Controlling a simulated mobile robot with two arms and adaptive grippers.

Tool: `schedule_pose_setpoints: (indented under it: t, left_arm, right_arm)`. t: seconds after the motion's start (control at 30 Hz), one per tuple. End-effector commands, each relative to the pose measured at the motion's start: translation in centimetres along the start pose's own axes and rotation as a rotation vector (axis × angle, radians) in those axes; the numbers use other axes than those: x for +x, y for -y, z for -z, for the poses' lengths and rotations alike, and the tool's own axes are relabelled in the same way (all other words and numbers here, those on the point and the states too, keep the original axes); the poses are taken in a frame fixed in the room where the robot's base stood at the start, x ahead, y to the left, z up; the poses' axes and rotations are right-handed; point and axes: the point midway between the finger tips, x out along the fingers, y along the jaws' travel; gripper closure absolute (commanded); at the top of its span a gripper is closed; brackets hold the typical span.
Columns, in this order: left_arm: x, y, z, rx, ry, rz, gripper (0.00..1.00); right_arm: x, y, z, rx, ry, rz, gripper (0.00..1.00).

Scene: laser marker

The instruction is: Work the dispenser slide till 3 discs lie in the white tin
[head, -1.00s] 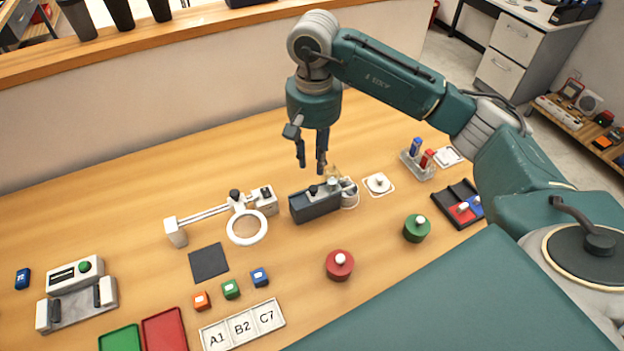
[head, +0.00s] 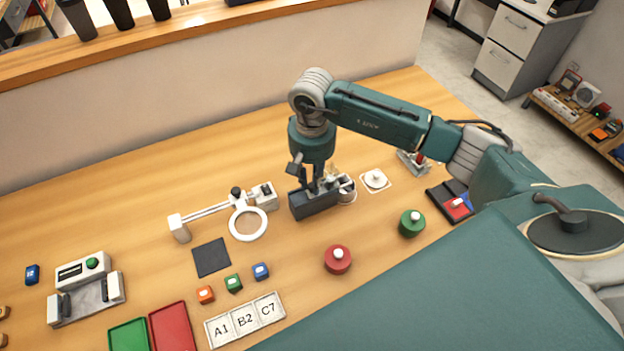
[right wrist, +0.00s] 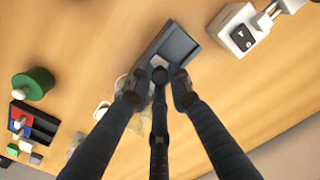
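The dispenser (head: 312,206), a dark grey block with light parts at its right end, stands mid-table. It also shows in the right wrist view (right wrist: 178,46). The white tin (head: 348,198) sits at its right end, partly hidden; I cannot see whether discs lie in it. My right gripper (head: 317,190) points down at the top of the dispenser. In the right wrist view its fingertips (right wrist: 158,85) are spread apart, close over the slide area. Contact with the slide cannot be told. My left gripper is out of view.
A magnifier stand (head: 247,222) is left of the dispenser. A white plate with a round knob (head: 375,180) is close on the right. Red (head: 338,260) and green (head: 411,224) round pieces stand in front. The table behind the dispenser is clear.

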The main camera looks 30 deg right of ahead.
Motion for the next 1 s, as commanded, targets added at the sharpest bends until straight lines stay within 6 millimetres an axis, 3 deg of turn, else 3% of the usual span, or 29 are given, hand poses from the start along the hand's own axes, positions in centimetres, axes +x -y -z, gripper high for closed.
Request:
schedule_pose_setpoints:
  t: [0.27, 0.53, 0.83, 0.87, 0.9, 1.0]
  left_arm:
    - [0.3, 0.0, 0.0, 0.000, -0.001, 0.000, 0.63]
    - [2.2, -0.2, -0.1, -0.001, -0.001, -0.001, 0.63]
    - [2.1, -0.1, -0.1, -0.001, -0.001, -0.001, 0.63]
    - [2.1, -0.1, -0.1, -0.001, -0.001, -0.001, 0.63]
    - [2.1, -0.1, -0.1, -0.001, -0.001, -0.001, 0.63]
    - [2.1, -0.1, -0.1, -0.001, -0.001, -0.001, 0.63]
  right_arm:
    - [0.0, 0.4, -0.1, -0.002, 0.000, 0.002, 1.00]
    - [0.1, 4.1, -1.6, -0.003, -0.001, 0.004, 1.00]
    - [-0.1, 4.5, -1.9, -0.002, 0.001, 0.005, 1.00]
    - [-0.1, 4.5, -1.9, -0.003, 0.001, 0.006, 0.81]
    - [-0.1, 4.5, -1.9, -0.003, 0.002, 0.006, 0.74]
    - [-0.1, 4.4, -1.9, -0.002, 0.001, 0.005, 0.74]
